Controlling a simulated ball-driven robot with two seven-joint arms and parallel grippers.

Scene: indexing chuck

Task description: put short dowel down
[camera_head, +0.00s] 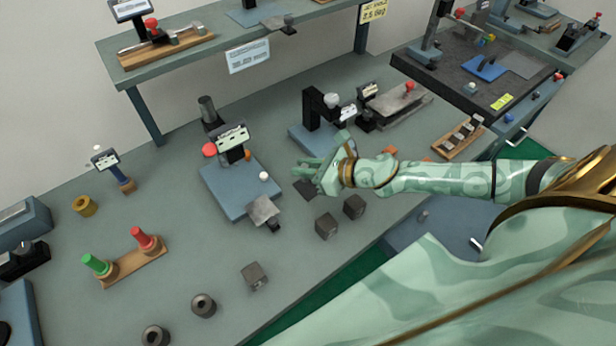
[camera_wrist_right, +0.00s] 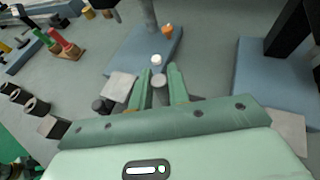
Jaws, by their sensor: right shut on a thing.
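My right gripper (camera_head: 306,170) is over the workbench, just right of the blue-based station with the red knob. In the right wrist view its two green fingers (camera_wrist_right: 161,76) are shut on a small grey cylinder, seen end-on, which I take to be the short dowel (camera_wrist_right: 158,81). The dowel cannot be made out in the head view. I cannot tell whether it touches anything below. My left gripper is not in view.
The blue station (camera_head: 226,190) has a white ball (camera_head: 263,176) and a grey plate (camera_head: 263,210) at its front. Dark blocks (camera_head: 326,226) stand nearby on the bench. A wooden rack (camera_head: 132,267) holds green and red handles.

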